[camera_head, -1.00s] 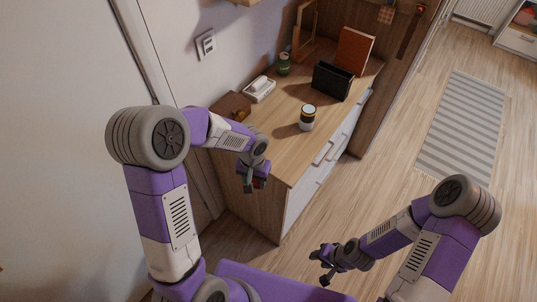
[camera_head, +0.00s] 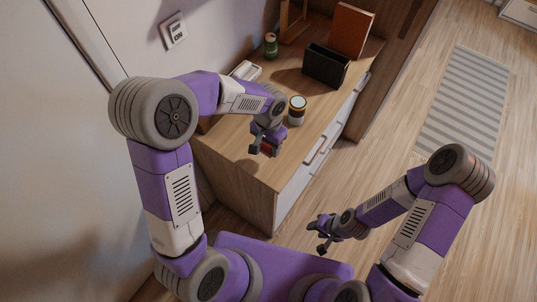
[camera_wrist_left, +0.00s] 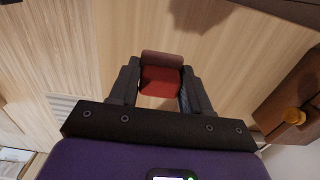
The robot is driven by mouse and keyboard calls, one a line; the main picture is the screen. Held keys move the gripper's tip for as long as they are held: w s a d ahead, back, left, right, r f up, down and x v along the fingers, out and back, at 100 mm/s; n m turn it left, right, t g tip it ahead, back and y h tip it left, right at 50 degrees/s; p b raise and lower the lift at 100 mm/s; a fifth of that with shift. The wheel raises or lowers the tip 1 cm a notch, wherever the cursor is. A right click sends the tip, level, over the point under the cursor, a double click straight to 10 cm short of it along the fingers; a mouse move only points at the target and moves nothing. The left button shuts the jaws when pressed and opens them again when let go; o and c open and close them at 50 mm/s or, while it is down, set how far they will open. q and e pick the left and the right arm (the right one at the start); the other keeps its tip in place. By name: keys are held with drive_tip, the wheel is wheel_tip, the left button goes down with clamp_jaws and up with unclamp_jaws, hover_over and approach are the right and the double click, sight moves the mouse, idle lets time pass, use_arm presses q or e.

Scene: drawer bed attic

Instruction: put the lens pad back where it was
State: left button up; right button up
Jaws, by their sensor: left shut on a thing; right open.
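The lens pad appears to be the small red, dark-edged block (camera_wrist_left: 161,80) in the left wrist view. My left gripper (camera_head: 264,150) is shut on it, with one finger on each side. In the head view only a little red shows between the fingers. This gripper is above the front end of the wooden dresser top (camera_head: 235,145), short of the jar (camera_head: 297,111). My right gripper (camera_head: 321,235) is open and empty, low over the floor, to the right of the dresser.
A black holder (camera_head: 326,66), an orange-brown upright board (camera_head: 351,30), a green can (camera_head: 271,46) and a white tray (camera_head: 245,69) stand farther back. A brown box with an orange knob (camera_wrist_left: 293,116) shows at right in the wrist view. The dresser's front end is mostly bare.

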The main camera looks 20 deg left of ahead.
sight(268, 152)
use_arm(q)
drive_tip(key=shift+f+b, duration=0.45)
drive_tip(key=shift+f, duration=2)
drive_tip(key=shift+f, duration=0.1)
drive_tip(key=o, duration=0.8)
drive_tip(key=shift+f, duration=0.1)
drive_tip(key=shift+c, duration=0.2)
drive_tip(key=o, duration=0.5)
drive_tip(key=shift+c, duration=0.2)
drive_tip(key=shift+r, duration=0.55)
wheel_tip(268, 152, up, 11)
drive_tip(key=shift+r+p, duration=0.2)
drive_tip(key=shift+p, duration=1.05)
